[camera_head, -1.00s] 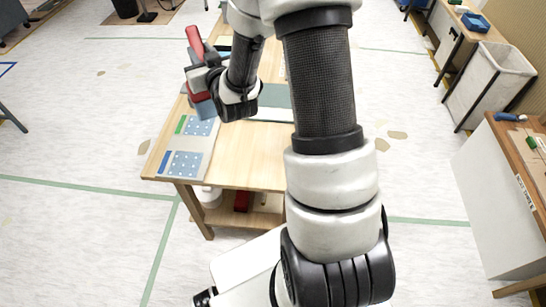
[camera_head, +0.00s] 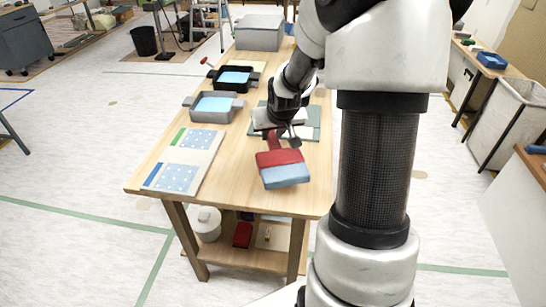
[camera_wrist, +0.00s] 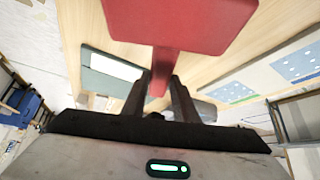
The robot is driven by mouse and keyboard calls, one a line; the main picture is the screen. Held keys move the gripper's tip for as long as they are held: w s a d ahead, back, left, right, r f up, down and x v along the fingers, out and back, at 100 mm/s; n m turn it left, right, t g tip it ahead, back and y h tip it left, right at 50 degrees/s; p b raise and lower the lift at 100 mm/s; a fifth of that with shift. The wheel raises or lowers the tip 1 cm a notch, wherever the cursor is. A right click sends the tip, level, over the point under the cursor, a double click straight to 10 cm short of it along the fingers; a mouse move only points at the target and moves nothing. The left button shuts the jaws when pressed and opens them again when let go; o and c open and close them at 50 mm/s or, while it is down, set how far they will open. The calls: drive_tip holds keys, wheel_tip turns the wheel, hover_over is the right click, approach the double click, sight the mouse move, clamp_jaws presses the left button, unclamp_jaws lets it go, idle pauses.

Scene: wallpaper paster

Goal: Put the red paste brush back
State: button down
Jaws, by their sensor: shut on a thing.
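The red paste brush (camera_head: 280,157) has a red handle and head and pale blue bristles. It is held over the right front part of the wooden table, bristles toward the front. My gripper (camera_head: 278,134) is shut on its handle. In the wrist view, the red head (camera_wrist: 180,22) fills the top middle and the handle runs down between the fingers of my gripper (camera_wrist: 160,88). A board with a green-marked dotted panel (camera_head: 197,139) and a blue-marked dotted panel (camera_head: 176,177) lies at the table's left front. The height of the brush above the table is hard to judge.
A grey tray (camera_head: 193,115) and a black tray (camera_head: 214,85), both with light blue contents, stand behind the panels. A grey-green mat (camera_head: 312,130) lies beneath my gripper. A grey box (camera_head: 260,32) stands at the back. Bare wood (camera_head: 236,170) lies left of the brush.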

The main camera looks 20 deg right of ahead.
sight(272, 148)
wheel_tip(272, 148, down, 6)
drive_tip(key=shift+r+b, duration=0.15)
drive_tip(key=shift+b, duration=0.7)
drive_tip(key=c, duration=1.4)
unclamp_jaws()
